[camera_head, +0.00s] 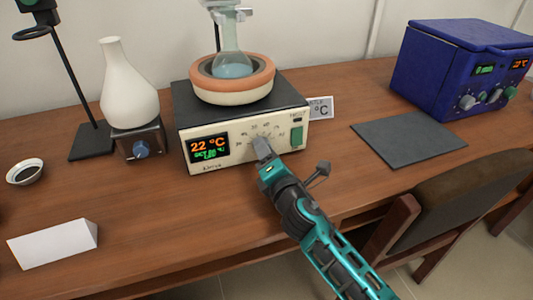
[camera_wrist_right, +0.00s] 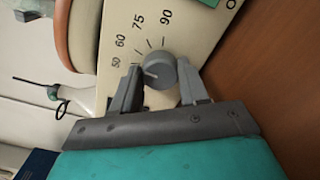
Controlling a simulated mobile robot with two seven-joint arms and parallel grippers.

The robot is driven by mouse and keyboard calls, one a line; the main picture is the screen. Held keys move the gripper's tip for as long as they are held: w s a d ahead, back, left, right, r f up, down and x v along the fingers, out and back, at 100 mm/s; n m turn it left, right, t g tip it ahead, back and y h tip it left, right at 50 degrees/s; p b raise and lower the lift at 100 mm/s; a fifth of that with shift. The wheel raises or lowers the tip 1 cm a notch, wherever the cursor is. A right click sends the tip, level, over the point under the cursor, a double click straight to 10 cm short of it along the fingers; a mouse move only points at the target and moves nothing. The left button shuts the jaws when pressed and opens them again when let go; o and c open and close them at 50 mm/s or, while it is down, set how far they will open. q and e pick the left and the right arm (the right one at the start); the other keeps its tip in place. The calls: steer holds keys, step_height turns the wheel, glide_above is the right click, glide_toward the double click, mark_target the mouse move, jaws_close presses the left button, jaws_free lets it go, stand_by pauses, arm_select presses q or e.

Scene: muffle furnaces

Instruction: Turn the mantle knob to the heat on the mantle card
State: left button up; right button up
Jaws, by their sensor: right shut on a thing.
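The heating mantle (camera_head: 240,141) is a cream box with a dark top and a round orange-rimmed bowl. Its display (camera_head: 209,147) reads 22 °C. The mantle knob (camera_wrist_right: 159,72) is grey and round, with a pale pointer line, inside a printed scale that shows 50, 60, 75 and 90 in the wrist view. My right gripper (camera_wrist_right: 160,88) is shut on the knob, one finger on each side; it also shows at the mantle's front in the head view (camera_head: 262,150). The mantle card (camera_head: 320,107) stands behind the mantle's right side, its number mostly hidden. My left gripper is out of view.
A round flask (camera_head: 232,65) sits in the mantle's bowl. A white flask (camera_head: 128,90) stands on a small stirrer (camera_head: 140,140) at left. A blue furnace (camera_head: 465,65) and a grey mat (camera_head: 408,139) are at right. A chair (camera_head: 450,200) is at front right.

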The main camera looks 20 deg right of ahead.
steer(key=shift+m, duration=1.1)
steer(key=o, duration=1.1)
steer(key=shift+c, duration=0.2)
steer(key=shift+s, duration=0.25)
steer(key=s, duration=1.1)
steer(key=shift+d+f, duration=0.1)
steer(key=shift+d, duration=0.15)
steer(key=shift+s, duration=0.7)
